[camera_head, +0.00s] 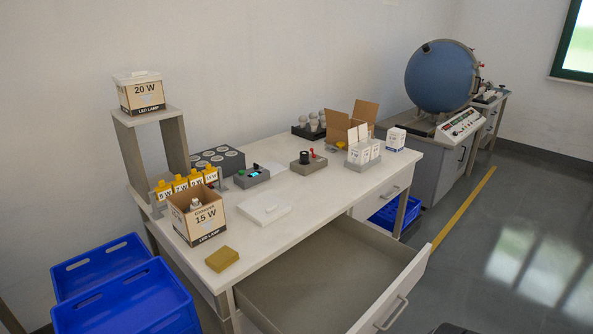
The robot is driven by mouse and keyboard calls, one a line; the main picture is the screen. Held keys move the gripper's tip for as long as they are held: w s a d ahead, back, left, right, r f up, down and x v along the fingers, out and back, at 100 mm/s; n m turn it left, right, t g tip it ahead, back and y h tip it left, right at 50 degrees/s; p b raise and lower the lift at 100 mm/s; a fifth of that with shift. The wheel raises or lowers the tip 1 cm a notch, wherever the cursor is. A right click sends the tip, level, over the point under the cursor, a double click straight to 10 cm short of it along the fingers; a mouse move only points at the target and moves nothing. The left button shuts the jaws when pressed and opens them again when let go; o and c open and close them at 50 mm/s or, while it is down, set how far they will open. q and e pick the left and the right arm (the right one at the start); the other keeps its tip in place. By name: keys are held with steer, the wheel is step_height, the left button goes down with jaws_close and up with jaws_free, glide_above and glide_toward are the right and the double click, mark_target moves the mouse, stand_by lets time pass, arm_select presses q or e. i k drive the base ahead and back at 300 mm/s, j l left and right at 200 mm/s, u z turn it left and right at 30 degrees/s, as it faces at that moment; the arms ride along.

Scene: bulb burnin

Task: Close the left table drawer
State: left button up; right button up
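The left table drawer (323,279) is pulled far out from under the white-topped table (262,234). Its inside looks empty. Its white front panel (408,287) with a grey bar handle (391,314) faces the lower right of the view, and its near corner is cut by the bottom edge. The other drawer (388,191), farther along the table, is shut. Neither of my grippers shows in the head view.
Blue crates (107,268) stand on the floor at the left, and another blue crate (393,212) is under the table. Boxes, bulbs and testers stand on the tabletop. The grey floor (500,235) right of the open drawer is clear.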

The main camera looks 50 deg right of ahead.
mark_target(347, 276)
steer(key=z, duration=0.4)
steer(key=l+z, duration=0.1)
steer(key=z, duration=0.75)
steer(key=i+z, duration=0.1)
steer(key=z, duration=0.75)
steer(key=i+u, duration=0.1)
steer(key=i, duration=0.15)
